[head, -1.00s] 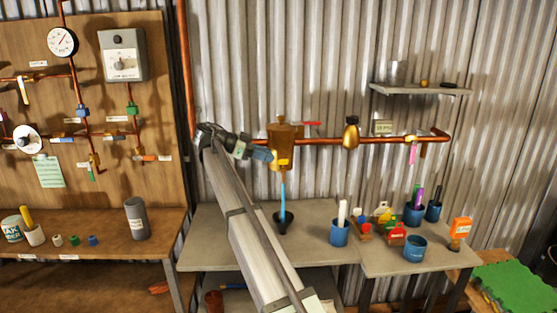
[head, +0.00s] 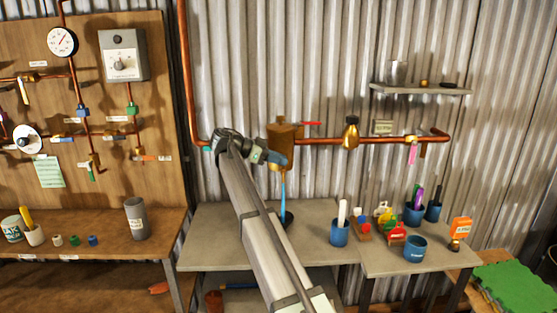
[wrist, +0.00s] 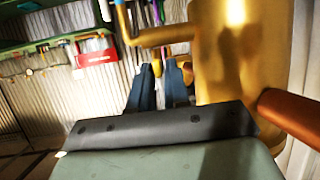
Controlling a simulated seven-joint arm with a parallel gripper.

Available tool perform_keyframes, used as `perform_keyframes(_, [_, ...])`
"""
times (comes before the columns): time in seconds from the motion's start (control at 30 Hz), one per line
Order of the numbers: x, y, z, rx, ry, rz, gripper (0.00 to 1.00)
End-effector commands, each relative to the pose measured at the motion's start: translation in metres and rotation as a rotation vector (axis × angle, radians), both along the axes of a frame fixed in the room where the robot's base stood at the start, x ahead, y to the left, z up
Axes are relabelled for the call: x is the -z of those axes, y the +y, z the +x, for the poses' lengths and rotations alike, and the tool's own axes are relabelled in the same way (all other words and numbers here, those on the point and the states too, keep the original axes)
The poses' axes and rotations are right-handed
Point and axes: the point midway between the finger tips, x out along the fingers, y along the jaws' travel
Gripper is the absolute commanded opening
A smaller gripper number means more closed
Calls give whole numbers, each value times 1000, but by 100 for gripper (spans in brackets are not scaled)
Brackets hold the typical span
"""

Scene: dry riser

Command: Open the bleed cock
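A brass vessel (head: 285,138) hangs on the copper pipe (head: 400,140) along the corrugated wall. It fills the right side of the wrist view (wrist: 235,55), with a thin brass side pipe (wrist: 160,36) reaching left from it. I cannot tell for sure which fitting is the bleed cock. A light-blue vertical strand (head: 283,186) runs from below the vessel toward a dark funnel (head: 287,219), partly hidden by my arm. My gripper (head: 280,162) is at the vessel's lower front. In the wrist view its blue fingers (wrist: 158,78) are slightly apart, with brass close to the right finger.
A red lever (head: 312,123) sits right of the vessel top. A brass fitting (head: 351,133) and a pink tag (head: 412,153) are farther along the pipe. Blue cups (head: 340,233) and small coloured items stand on the grey bench (head: 320,257). A wooden panel (head: 30,100) is at left.

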Motion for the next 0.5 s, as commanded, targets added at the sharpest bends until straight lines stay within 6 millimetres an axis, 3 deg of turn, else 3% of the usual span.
perform_keyframes(0.17, [0, 0, 0, 0, 0, 0, 0])
perform_keyframes(0.5, [0, 0, -1, -9, -1, 0, 0])
